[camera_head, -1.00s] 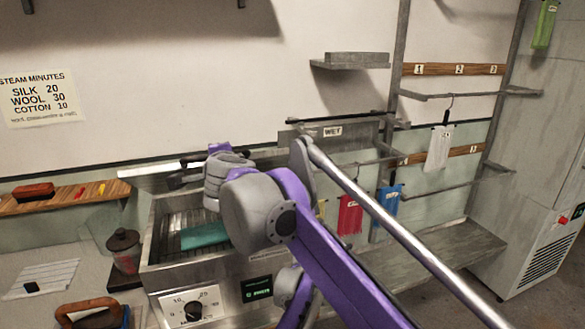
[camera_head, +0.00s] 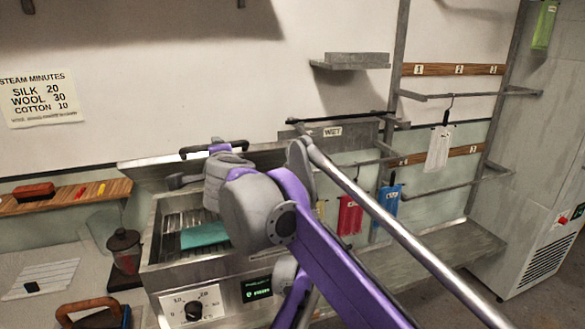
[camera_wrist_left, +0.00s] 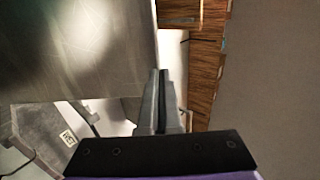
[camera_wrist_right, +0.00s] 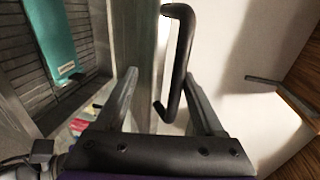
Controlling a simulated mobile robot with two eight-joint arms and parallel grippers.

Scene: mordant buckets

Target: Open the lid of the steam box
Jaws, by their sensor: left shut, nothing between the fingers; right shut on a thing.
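The steam box (camera_head: 152,250) stands on the counter in the head view, its interior showing a teal cloth (camera_head: 205,236) on a rack. Its metal lid (camera_head: 145,172) is tilted up along the back, with a black handle (camera_head: 185,153) on top. In the right wrist view, the lid handle (camera_wrist_right: 182,60) lies between the fingers of my right gripper (camera_wrist_right: 162,76), which is shut on it. In the left wrist view, my left gripper (camera_wrist_left: 161,74) is shut and empty beside a broad metal sheet. In the head view, my purple arm and grey wrist cover part of the lid and box.
A wooden shelf (camera_head: 70,196) is on the left wall. A dark lidded jar (camera_head: 124,252) stands left of the box. To the right, a rack (camera_head: 400,60) holds hanging coloured cloths, with a bench (camera_head: 430,250) below. A tall cabinet (camera_head: 540,180) stands at far right.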

